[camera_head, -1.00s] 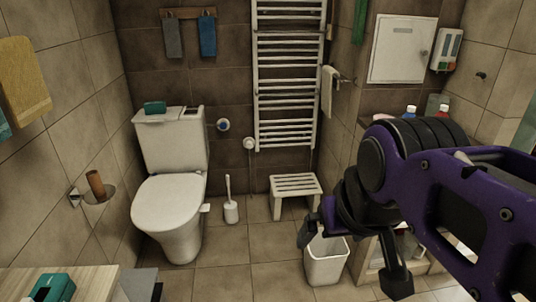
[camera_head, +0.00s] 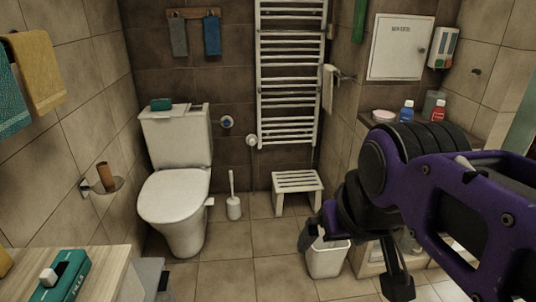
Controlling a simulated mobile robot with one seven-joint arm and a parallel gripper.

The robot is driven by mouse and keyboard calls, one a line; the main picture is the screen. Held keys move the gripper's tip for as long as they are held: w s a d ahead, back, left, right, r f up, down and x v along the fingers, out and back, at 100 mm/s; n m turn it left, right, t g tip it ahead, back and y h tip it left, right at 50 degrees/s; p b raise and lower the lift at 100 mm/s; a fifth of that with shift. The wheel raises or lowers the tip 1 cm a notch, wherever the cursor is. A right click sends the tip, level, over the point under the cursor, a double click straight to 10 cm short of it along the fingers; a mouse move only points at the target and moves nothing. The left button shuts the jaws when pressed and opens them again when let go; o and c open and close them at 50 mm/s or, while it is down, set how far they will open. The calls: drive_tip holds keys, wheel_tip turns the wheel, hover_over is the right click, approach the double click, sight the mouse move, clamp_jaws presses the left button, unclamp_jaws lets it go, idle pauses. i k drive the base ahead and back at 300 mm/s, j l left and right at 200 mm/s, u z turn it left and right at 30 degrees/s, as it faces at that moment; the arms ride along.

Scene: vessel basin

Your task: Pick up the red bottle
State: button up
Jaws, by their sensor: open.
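The red bottle (camera_head: 438,114) stands upright on the counter (camera_head: 372,128) at the right. It is small in the picture, with a light cap, and its lower part is hidden behind my arm. A blue bottle (camera_head: 407,111) with a white cap stands just left of it. My gripper (camera_head: 352,262) hangs lower, in front of the counter, with its two dark fingers spread apart and nothing seen between them. It is clearly apart from the red bottle.
A pink-and-white round item (camera_head: 384,116) and a grey container (camera_head: 434,101) are near the bottles. A white bin (camera_head: 327,258) stands below my gripper. A stool (camera_head: 297,184) and toilet (camera_head: 176,205) stand farther back.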

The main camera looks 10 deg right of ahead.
sight(438, 112)
drive_tip(key=i+l+z, duration=0.1)
drive_tip(key=l+z, duration=0.25)
drive_tip(key=i+l+z, duration=0.15)
drive_tip(key=l+z, duration=0.15)
drive_tip(key=i+l+z, duration=0.2)
drive_tip(key=l+z, duration=0.15)
